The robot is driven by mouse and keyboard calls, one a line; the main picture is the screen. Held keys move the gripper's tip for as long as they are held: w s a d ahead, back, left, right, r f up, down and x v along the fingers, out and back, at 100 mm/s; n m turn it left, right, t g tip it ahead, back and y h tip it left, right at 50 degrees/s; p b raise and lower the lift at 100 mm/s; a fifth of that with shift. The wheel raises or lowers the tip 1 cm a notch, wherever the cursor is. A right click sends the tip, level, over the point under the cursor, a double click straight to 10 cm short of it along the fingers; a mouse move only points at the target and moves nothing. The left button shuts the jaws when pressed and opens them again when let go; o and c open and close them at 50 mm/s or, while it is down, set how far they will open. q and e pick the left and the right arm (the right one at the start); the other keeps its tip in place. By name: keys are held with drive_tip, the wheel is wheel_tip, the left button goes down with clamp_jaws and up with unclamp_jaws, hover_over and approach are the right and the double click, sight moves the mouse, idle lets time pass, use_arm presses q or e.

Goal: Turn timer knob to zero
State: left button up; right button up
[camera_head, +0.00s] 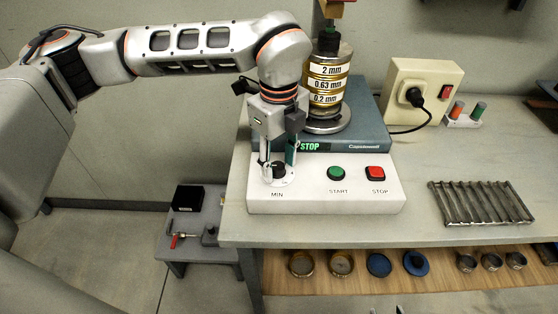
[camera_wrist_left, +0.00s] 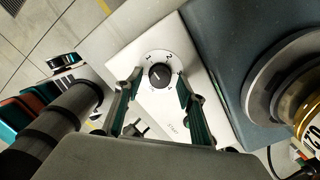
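The timer knob (camera_head: 278,169) is a black dial on the white front panel of the sieve shaker, above the word MIN. In the left wrist view the knob (camera_wrist_left: 159,74) sits in a round white scale with marks. My left gripper (camera_head: 278,178) points down over the knob, and its green-lined fingers also show in the left wrist view (camera_wrist_left: 158,98). The fingers are apart, one on each side of the dial, with nothing between them but the knob. Contact with the knob cannot be told. My right gripper is not in view.
Right of the dial are a green START button (camera_head: 336,174) and a red STOP button (camera_head: 375,174). A sieve stack (camera_head: 328,85) stands on the blue shaker top behind. A wire rack (camera_head: 481,203) lies on the bench (camera_head: 420,228) at right. A small grey stool (camera_head: 185,250) stands at left.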

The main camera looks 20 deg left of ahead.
sight(279, 167)
use_arm(q)
wheel_tip(279, 167, up, 12)
idle(0.6)
drive_tip(key=shift+s, duration=0.1)
